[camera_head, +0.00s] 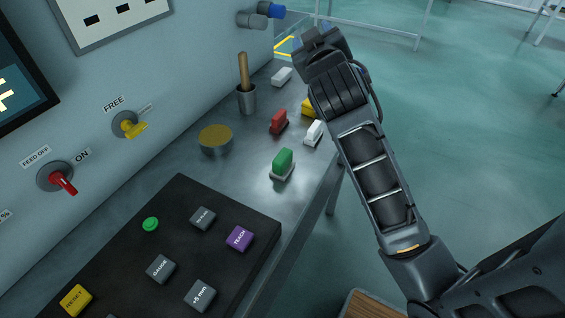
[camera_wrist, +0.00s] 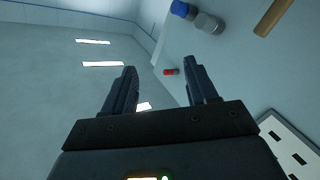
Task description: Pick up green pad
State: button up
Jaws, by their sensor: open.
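The green pad (camera_head: 283,160) stands on a light base on the grey bench, near its right edge, in the head view. My arm reaches up past the bench's right side. The green pad does not show in the wrist view.
Near the green pad are a red pad (camera_head: 279,121), a white pad (camera_head: 314,133) and a partly hidden yellow block (camera_head: 309,107). A round tin (camera_head: 215,139) and a cup with a wooden handle (camera_head: 246,97) stand to the left. A button box (camera_head: 130,235) fills the front.

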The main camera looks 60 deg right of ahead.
jog(key=s+d+m+g, duration=0.2)
jog(key=d+m+g, duration=0.3)
jog(key=m+g, duration=0.1)
jog(key=m+g+y, duration=0.4)
jog(key=m+y, duration=0.3)
jog(key=y, duration=0.8)
send_over(282, 155)
notch_tip(282, 155, down, 13)
jog(key=shift+r, duration=0.15)
jog(key=shift+a+f, duration=0.1)
jog(key=shift+f, duration=0.75)
jog(key=shift+s+f, duration=0.1)
jog(key=shift+f, duration=2.85)
jog(key=c, duration=1.1)
jog(key=shift+o, duration=0.2)
jog(key=shift+r, duration=0.15)
